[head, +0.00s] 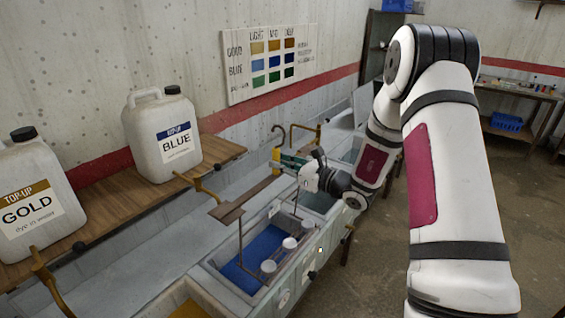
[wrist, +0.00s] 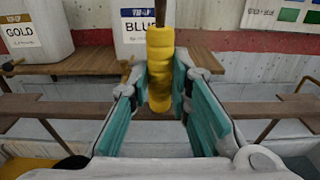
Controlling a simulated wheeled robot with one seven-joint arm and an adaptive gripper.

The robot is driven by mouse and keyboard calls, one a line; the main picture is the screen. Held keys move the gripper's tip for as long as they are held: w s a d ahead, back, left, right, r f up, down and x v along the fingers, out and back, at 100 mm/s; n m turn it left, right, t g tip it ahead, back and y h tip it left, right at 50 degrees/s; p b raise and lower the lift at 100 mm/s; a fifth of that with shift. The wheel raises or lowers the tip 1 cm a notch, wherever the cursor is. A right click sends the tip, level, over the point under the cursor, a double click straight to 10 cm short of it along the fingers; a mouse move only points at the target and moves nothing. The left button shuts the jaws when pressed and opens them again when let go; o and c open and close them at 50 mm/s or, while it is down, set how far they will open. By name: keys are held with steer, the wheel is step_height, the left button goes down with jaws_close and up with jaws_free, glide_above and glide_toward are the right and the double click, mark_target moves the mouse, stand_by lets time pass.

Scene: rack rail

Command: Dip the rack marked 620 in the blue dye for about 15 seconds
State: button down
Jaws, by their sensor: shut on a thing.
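My gripper (head: 300,168) is shut on a yellow grip (head: 276,156) with a dark hook above it. In the wrist view the yellow grip (wrist: 160,75) stands upright between the teal finger pads. A brown bar (head: 250,192) runs below the grip, and thin dark rods hang from it over the blue dye tank (head: 205,266). Blue dye (head: 258,247) shows in the tank. Several white round pieces (head: 290,243) sit low along the tank's near side; I cannot tell how deep they are. A small pale tag (head: 274,208) hangs there, but no 620 is readable.
A BLUE jug (head: 160,140) and a GOLD jug (head: 35,200) stand on the wooden shelf (head: 100,205) behind the tanks. Yellow brackets (head: 205,188) stick out near the tanks. A colour chart (head: 268,62) hangs on the wall. Floor at the right is clear.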

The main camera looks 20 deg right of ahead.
steer(key=w+a+f+b, duration=0.2)
steer(key=w+a+b, duration=0.2)
steer(key=w, duration=0.3)
steer(key=shift+w+a+f, duration=0.2)
steer(key=shift+w+a, duration=0.05)
steer(key=shift+a, duration=0.2)
steer(key=shift+s+d, duration=0.1)
steer(key=shift+s, duration=0.1)
stand_by(0.3)
step_height(320, 180, down, 18)
steer(key=b, duration=0.6)
steer(key=shift+f, duration=0.2)
stand_by(0.4)
stand_by(4.4)
